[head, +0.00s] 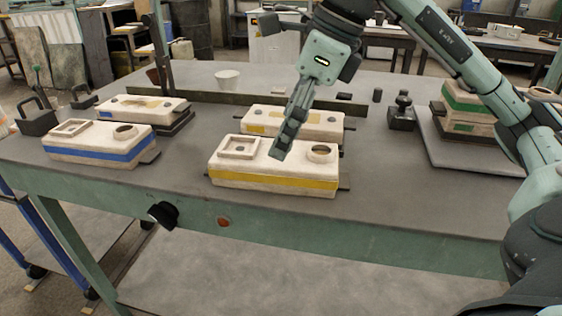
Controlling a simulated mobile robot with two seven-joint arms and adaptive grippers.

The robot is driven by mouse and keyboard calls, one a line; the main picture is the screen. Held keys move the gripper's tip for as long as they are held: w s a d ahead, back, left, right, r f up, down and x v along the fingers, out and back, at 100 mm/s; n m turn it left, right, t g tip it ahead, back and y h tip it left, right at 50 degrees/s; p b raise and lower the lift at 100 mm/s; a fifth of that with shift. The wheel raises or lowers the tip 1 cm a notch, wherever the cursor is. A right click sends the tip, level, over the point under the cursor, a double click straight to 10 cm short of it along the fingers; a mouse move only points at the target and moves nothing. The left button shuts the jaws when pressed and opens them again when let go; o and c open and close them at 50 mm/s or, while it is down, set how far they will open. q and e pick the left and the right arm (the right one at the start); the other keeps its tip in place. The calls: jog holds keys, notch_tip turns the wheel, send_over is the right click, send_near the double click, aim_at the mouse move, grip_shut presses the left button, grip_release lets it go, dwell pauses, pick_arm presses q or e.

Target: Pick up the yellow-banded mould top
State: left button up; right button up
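The yellow-banded mould top (265,179) lies near the front edge of the table, a pale block with a yellow band, a square basin on its left and a round opening on its right. My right gripper (279,152) points down over the middle of its upper face, between basin and opening. The fingers are seen edge-on, so their spread is hidden, and I cannot tell whether they touch the block. A pale mould half with yellow patches (318,118) lies just behind, partly hidden by the gripper. My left gripper is out of view.
A blue-banded mould top (98,149) stands at the left, with another mould half (142,106) behind it. A green-banded mould (467,104) sits on a grey board (445,150) at the right. A dark bar (222,98) crosses behind; a white bowl (227,79) stands beyond it.

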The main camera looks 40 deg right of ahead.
aim_at(276, 162)
jog(key=x, duration=0.4)
jog(key=shift+s+d+f, duration=0.1)
jog(key=shift+d+f, duration=0.05)
jog(key=shift+f, duration=0.35)
jog(key=shift+w+f, duration=0.2)
jog(key=shift+f, duration=0.3)
jog(key=shift+r, duration=0.1)
jog(key=c, duration=1.9)
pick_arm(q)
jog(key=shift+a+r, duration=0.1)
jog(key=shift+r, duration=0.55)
